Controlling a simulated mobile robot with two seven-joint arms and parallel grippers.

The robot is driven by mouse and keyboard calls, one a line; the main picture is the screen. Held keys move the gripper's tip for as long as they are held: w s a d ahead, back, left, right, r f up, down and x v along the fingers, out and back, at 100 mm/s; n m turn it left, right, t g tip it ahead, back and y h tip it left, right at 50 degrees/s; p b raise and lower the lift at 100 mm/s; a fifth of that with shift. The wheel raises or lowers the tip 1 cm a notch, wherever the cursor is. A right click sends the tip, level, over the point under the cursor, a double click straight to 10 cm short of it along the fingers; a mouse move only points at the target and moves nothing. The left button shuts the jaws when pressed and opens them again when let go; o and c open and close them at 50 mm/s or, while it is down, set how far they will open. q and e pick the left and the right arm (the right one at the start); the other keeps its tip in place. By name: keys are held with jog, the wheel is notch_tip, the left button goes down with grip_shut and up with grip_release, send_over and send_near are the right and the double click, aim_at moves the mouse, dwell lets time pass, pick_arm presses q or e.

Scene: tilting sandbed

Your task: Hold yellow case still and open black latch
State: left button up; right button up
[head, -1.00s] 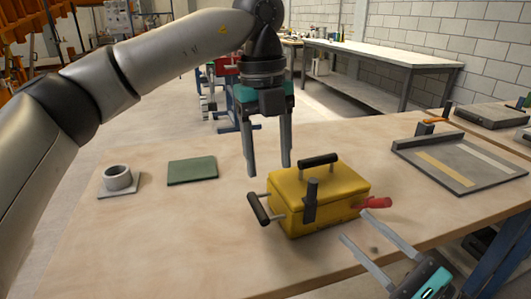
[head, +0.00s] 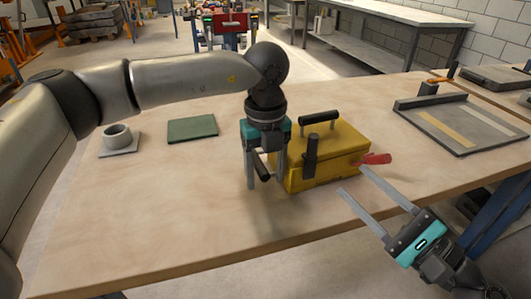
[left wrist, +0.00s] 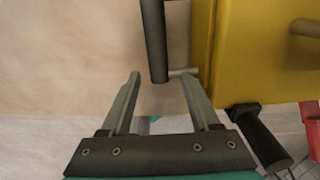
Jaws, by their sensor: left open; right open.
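The yellow case (head: 335,150) sits on the wooden table, with a black handle (head: 319,117) on top and a black side handle (head: 262,166) on its left. The upright black latch (head: 311,155) is on its front face. My left gripper (head: 265,186) is open and points down at the case's left side, its fingers on either side of the side handle. In the left wrist view the side handle (left wrist: 153,40) lies between the open fingers (left wrist: 160,85), with no clear contact. My right gripper (head: 352,180) is open and empty, in front of the case's right end.
A red grip (head: 377,159) sticks out at the case's right end, close to a right fingertip. A green pad (head: 192,129) and a grey ring on a plate (head: 118,139) lie to the left. A grey tray (head: 462,122) lies to the right. The table's front left is clear.

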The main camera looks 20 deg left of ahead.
pick_arm(q)
jog(key=shift+f, duration=0.65)
grip_shut()
dwell(1.0)
